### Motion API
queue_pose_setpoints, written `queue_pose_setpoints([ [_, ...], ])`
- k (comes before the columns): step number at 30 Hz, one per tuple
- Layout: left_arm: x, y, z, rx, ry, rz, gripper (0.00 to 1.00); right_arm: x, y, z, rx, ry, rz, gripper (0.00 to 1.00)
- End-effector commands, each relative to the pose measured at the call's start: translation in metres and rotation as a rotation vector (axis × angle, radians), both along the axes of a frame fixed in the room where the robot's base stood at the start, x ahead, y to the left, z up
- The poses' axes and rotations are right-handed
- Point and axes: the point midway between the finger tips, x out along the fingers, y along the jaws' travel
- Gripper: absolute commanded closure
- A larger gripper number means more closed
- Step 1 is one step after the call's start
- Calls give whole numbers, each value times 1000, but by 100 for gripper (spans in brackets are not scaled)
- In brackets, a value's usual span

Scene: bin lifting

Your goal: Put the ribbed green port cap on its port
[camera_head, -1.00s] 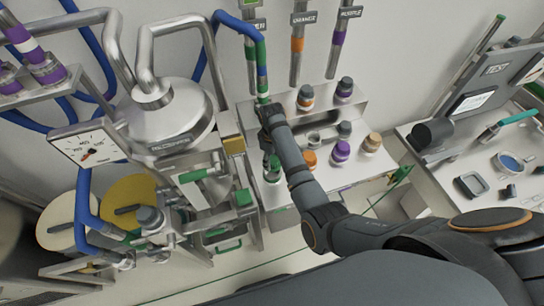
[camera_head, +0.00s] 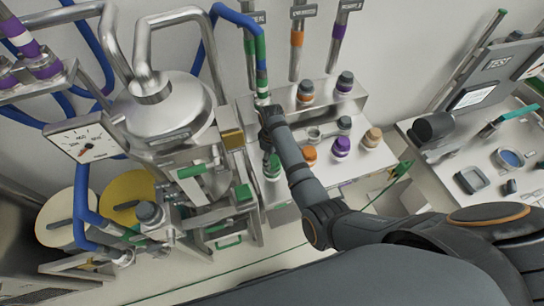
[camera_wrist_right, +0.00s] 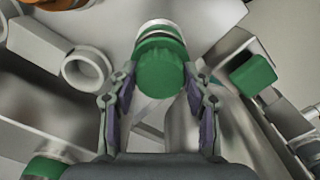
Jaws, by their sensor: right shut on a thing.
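The ribbed green port cap (camera_wrist_right: 160,68) shows between the two fingertips of my right gripper (camera_wrist_right: 158,84) in the right wrist view. The fingers are shut on its sides. I cannot tell whether the cap touches a port. My left gripper is not in view.
A steel tank (camera_head: 170,110) with blue hoses and a gauge (camera_head: 86,140) stands left. A green latch block (camera_wrist_right: 253,75) is close on the right in the wrist view. A tool bench (camera_head: 455,160) stands right.

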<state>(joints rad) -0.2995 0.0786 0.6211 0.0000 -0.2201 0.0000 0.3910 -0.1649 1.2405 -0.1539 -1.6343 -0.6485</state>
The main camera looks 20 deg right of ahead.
Motion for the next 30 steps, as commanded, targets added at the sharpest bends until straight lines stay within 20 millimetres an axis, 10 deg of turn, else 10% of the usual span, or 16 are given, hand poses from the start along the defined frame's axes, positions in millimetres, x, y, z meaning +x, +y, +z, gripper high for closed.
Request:
queue_pose_setpoints([
  [30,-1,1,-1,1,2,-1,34,1,0,-12,0,0,0,94],
])
